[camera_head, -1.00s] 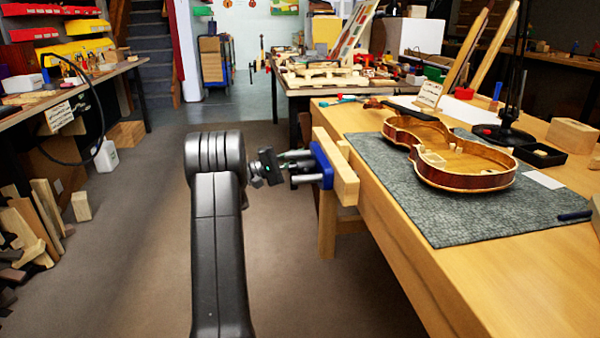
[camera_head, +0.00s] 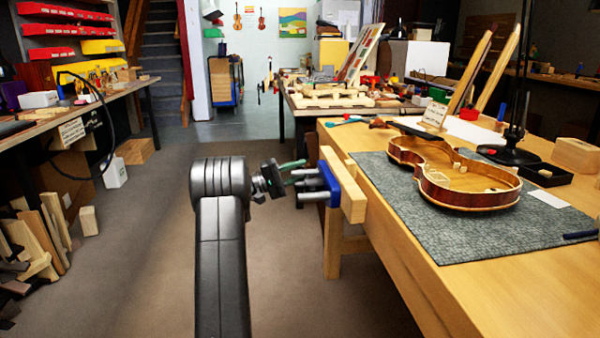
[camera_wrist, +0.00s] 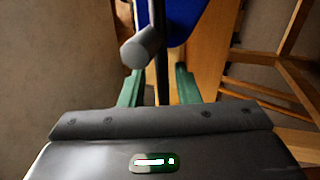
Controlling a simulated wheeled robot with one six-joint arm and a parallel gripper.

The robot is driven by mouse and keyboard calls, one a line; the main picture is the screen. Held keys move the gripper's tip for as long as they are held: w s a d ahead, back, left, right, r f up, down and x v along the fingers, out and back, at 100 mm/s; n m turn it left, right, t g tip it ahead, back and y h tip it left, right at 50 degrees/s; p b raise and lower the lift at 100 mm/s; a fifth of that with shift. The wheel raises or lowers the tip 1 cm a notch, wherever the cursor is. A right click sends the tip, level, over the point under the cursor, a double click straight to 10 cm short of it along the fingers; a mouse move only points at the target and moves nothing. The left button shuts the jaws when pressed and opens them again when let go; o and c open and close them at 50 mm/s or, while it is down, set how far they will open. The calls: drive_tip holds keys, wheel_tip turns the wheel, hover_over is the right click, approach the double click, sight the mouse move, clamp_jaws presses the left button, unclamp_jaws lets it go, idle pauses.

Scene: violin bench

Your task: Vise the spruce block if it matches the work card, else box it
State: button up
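My gripper (camera_head: 298,173) is beside the blue and wooden vise (camera_head: 343,186) at the near left end of the bench. In the wrist view its two green fingers (camera_wrist: 159,88) are apart. A dark bar of the vise, with a grey round knob (camera_wrist: 143,48), shows between and beyond them; I cannot tell whether they touch it. I see no block held. A card with markings (camera_head: 435,114) stands at the back of the bench; its text is unreadable. A pale wooden block (camera_head: 577,156) lies at the bench's right; I cannot tell whether it is the spruce block.
A violin body (camera_head: 462,190) lies on a grey mat (camera_head: 480,240). A black tray (camera_head: 558,181) holds small pieces beside a black lamp base. Wood offcuts lean at the floor's left. The floor between the benches is mostly clear.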

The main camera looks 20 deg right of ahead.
drive_tip(key=shift+d, duration=0.15)
drive_tip(key=p+v, duration=0.3)
drive_tip(key=v, duration=1.1)
drive_tip(key=shift+p, duration=0.4)
